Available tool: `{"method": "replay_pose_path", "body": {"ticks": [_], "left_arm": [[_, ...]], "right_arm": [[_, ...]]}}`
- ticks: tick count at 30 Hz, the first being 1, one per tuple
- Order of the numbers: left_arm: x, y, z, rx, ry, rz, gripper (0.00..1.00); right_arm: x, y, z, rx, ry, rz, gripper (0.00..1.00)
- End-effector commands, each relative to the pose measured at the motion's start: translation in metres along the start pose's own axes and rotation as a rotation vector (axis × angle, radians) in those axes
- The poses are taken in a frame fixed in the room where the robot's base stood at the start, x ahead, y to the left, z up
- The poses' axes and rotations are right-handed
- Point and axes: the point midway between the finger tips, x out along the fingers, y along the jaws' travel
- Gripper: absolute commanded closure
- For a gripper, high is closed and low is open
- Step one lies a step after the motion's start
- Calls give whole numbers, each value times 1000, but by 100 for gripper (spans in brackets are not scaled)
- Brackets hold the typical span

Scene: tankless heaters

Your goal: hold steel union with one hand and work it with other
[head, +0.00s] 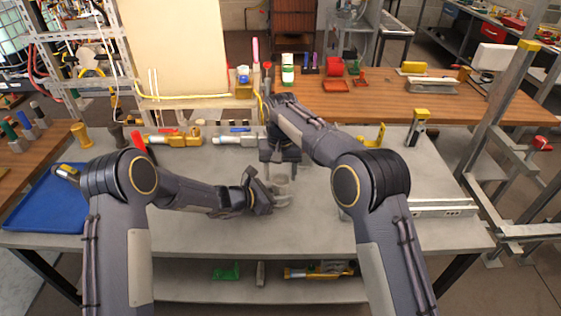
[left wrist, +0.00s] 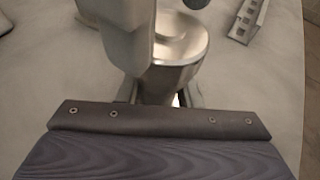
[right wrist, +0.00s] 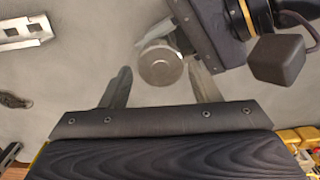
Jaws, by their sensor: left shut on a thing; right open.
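The steel union (head: 281,189) is a small round silvery fitting above the grey bench near its middle. My left gripper (head: 277,200) is shut on it from the left; the left wrist view shows the union (left wrist: 178,52) between its fingers. My right gripper (head: 280,172) points down from behind and above it. In the right wrist view my right gripper (right wrist: 160,88) is open, with the round end of the union (right wrist: 160,64) near the gap between its fingertips. I cannot tell whether they touch it. A right finger hides part of the union in the left wrist view.
Yellow and silver fittings (head: 180,138) lie behind on the bench (head: 330,228). A blue tray (head: 47,208) is at the left. A slotted metal rail (head: 440,208) lies at the right. A wooden table (head: 390,102) with cans and red trays stands behind. The bench front is clear.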

Motion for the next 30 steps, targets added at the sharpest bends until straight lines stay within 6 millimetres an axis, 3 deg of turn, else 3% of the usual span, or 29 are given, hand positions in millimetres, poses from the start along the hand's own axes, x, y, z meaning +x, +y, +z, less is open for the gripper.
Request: {"method": "replay_pose_path", "body": {"ticks": [6,15,23,26,30], "left_arm": [[0,0,0,0,0,0,100],[0,0,0,0,0,0,100],[0,0,0,0,0,0,100],[0,0,0,0,0,1,100],[0,0,0,0,0,1,100]], "right_arm": [[20,0,0,0,-2,1,44],[22,0,0,-1,0,0,44],[21,0,0,-1,0,1,78],[21,0,0,-22,0,1,79],[21,1,0,-194,0,1,79]]}}
